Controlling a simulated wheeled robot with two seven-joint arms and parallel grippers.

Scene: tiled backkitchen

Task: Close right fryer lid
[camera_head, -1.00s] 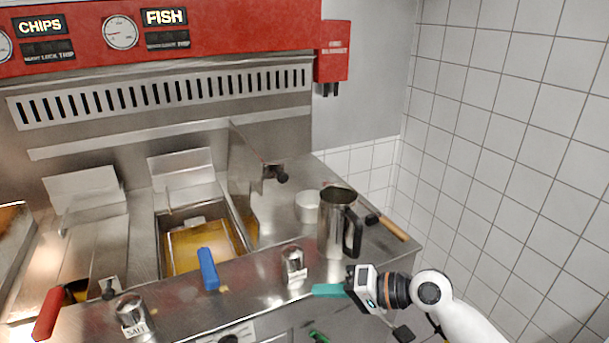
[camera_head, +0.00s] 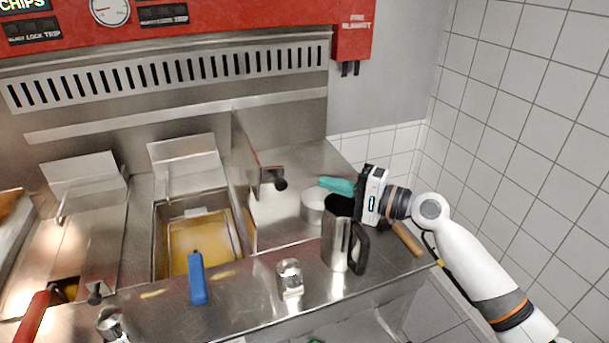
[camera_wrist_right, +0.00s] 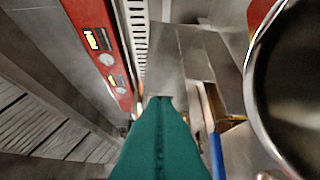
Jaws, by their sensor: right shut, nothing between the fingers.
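The right fryer lid (camera_head: 242,150) is a steel panel standing upright, open, along the right side of the right fryer. A black knob (camera_head: 280,183) sticks out from it. The right fryer (camera_head: 158,235) is uncovered and shows golden oil and a basket with a blue handle (camera_head: 197,278). My right gripper (camera_head: 322,182) has its teal fingers shut and empty, pointing left. It is above the right counter, to the right of the knob and apart from it. The shut fingers also show in the right wrist view (camera_wrist_right: 160,102). My left gripper is out of view.
A steel pitcher (camera_head: 337,240) stands just below the gripper in the picture, with a white tub (camera_head: 312,210) beside it. A wooden-handled tool (camera_head: 407,240) lies at the right. A shaker (camera_head: 290,278) stands on the front ledge. Tiled wall (camera_head: 530,110) bounds the right.

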